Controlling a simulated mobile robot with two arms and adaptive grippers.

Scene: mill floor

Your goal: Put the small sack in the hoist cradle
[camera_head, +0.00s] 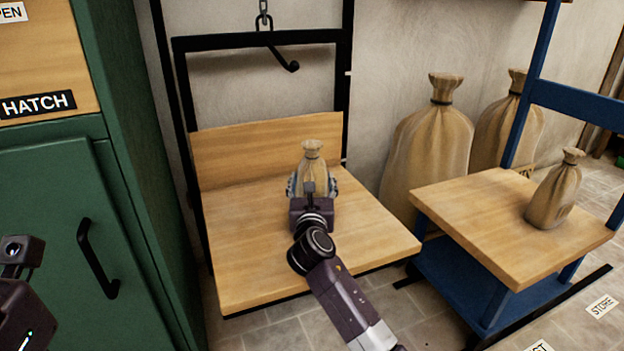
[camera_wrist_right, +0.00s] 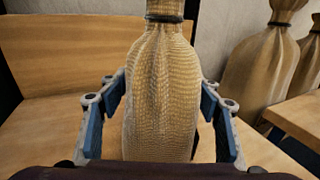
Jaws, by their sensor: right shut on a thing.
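The small sack (camera_head: 313,155) is tan, tied at the neck, and upright; it also fills the middle of the right wrist view (camera_wrist_right: 162,90). My right gripper (camera_head: 313,187) is shut on it, with blue pads on both sides. The sack is over the wooden platform of the hoist cradle (camera_head: 250,240), in front of its backboard. The sack's base is hidden by my gripper, so I cannot tell whether it touches the platform. My left arm shows only at the left edge of the head view, its fingers out of frame.
A blue cart with a wooden top (camera_head: 470,225) stands right of the cradle, bearing another tied sack (camera_head: 555,190). Large sacks (camera_head: 428,140) stand by the wall. A green cabinet (camera_head: 150,150) stands close on the left.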

